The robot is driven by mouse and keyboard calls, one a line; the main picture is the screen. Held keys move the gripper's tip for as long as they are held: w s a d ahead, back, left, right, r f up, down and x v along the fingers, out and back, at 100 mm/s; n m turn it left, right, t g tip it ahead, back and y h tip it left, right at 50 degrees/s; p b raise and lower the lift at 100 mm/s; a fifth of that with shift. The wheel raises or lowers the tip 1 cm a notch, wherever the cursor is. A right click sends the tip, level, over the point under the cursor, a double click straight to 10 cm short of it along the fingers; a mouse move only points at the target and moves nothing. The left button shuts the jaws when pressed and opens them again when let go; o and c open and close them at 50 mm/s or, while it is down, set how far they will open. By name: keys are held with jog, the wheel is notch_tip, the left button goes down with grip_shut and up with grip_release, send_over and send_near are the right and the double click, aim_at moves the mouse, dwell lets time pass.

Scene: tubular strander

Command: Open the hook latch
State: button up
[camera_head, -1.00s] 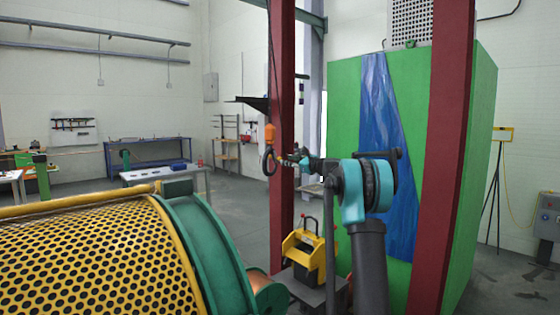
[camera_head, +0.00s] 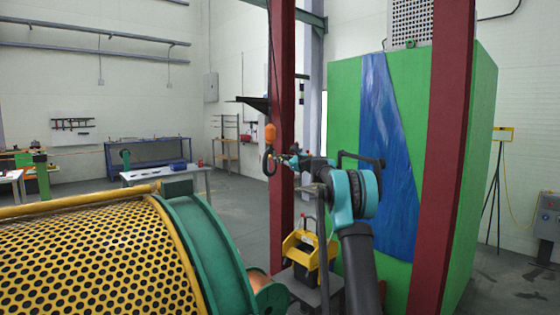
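The dark crane hook (camera_head: 268,164) hangs below its orange block (camera_head: 270,134) on a cable, in front of the left red post. The hook's latch is too small to make out. My gripper (camera_head: 283,160) is small in the view, just right of the hook and at its height. It touches or nearly touches the hook; I cannot tell which. Its fingers are too small to show whether they are open or shut. My arm with teal joints reaches from the lower middle up and left to the hook.
The yellow perforated guard (camera_head: 95,260) with a green end ring fills the lower left. A red post (camera_head: 283,215) stands behind the hook, another (camera_head: 445,150) to the right. A green-walled booth (camera_head: 345,95) stands behind my arm. A yellow-and-black case (camera_head: 305,252) is below.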

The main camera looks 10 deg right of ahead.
grip_shut()
jog(key=shift+n, duration=0.3)
jog(key=n, duration=0.2)
jog(key=shift+w+d+r+n, duration=0.2)
jog(key=shift+w+d+n, duration=0.05)
jog(key=shift+d+n, duration=0.1)
jog(key=shift+w+d+r+n, duration=0.2)
jog(key=shift+r+n, duration=0.25)
jog(key=shift+n, duration=1.2)
jog(key=shift+w+d+r+n, duration=0.15)
jog(key=shift+r+n, duration=0.25)
jog(key=shift+n, duration=1.25)
jog(key=shift+w+d+r+n, duration=0.15)
jog(key=shift+r+n, duration=0.3)
jog(key=shift+n, duration=1.2)
jog(key=shift+s, duration=0.1)
